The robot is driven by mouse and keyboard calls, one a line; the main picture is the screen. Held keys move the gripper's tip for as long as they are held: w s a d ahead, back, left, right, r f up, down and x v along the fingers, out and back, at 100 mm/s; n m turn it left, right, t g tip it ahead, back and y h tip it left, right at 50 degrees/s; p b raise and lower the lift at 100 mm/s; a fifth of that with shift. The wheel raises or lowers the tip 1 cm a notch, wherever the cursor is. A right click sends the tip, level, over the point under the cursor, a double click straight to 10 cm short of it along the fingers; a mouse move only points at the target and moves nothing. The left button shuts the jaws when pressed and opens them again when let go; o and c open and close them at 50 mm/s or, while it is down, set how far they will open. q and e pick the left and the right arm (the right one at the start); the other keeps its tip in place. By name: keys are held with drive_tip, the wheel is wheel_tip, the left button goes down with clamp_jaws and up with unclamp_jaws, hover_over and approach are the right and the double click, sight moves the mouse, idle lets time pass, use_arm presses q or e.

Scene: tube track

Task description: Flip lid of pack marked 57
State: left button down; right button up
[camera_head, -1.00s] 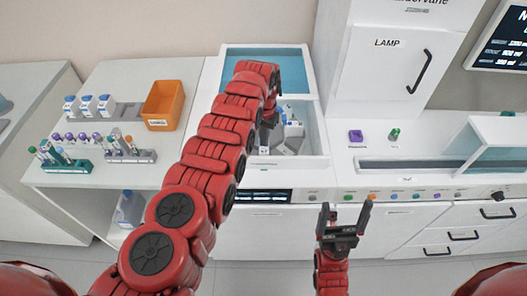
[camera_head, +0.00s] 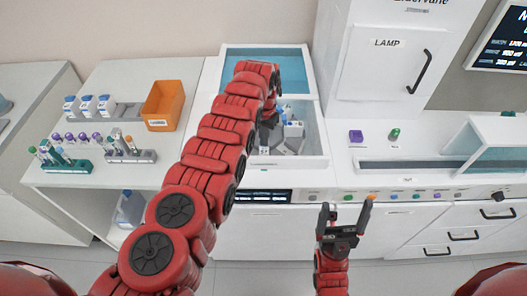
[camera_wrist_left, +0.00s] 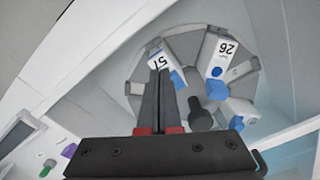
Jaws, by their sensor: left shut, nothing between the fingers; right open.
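The pack marked 57 (camera_wrist_left: 156,54) is a pale box with a black number and a blue part (camera_wrist_left: 178,80) at its end, on a round grey carousel (camera_wrist_left: 134,88). In the left wrist view, my left gripper (camera_wrist_left: 161,72) is shut and empty. Its fingertips overlap the lower edge of the 57 label; I cannot tell whether they touch it. In the head view, my left arm reaches into the white bin and hides much of the carousel. My right gripper (camera_head: 343,214) is open and empty in front of the counter.
A pack marked 26 (camera_wrist_left: 226,50) sits beside pack 57, with other blue-ended packs around a dark central knob (camera_wrist_left: 199,115). The bin's walls (camera_head: 318,130) stand close around. An orange bin (camera_head: 163,103) and tube racks (camera_head: 130,150) are on the left counter.

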sight(264, 152)
use_arm(q)
drive_tip(key=shift+f+b, duration=1.8)
idle(0.4)
drive_tip(key=shift+r, duration=0.15)
drive_tip(key=shift+r+p, duration=0.35)
drive_tip(key=shift+p, duration=0.15)
idle(0.3)
drive_tip(key=shift+b, duration=0.35)
drive_tip(key=shift+w, duration=0.1)
drive_tip(key=shift+r+b, duration=0.35)
drive_tip(key=shift+b, duration=0.75)
drive_tip(key=shift+r, duration=0.15)
